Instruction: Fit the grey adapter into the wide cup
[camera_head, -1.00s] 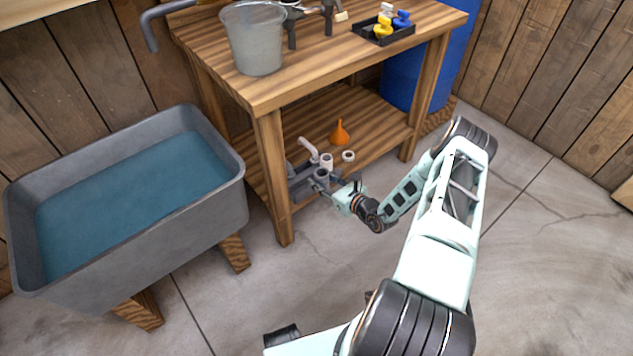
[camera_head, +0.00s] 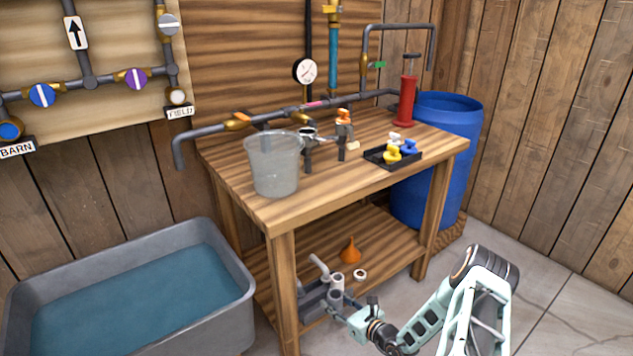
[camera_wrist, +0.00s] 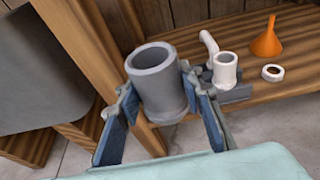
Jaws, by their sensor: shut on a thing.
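The grey adapter (camera_wrist: 157,85) is a thick hollow tube with a flared lower end. In the wrist view it stands upright, open end up, between the two blue-padded fingers of my gripper (camera_wrist: 160,110), which is shut on it. In the head view my gripper (camera_head: 336,309) is small, in front of the lower shelf at its left part. On the shelf stands a white tubular fitting (camera_wrist: 225,70) with a bent white pipe (camera_wrist: 208,42) beside it, at a grey holder (camera_head: 312,305). I cannot tell which thing is the wide cup.
The workbench leg (camera_head: 286,290) is close to the left of my gripper. An orange funnel (camera_head: 350,250) and a white ring (camera_head: 360,275) are on the lower shelf (camera_head: 385,240). A water-filled trough (camera_head: 235,310) stands left. A clear bucket (camera_head: 272,165) and a black tray (camera_head: 377,158) are on the bench top.

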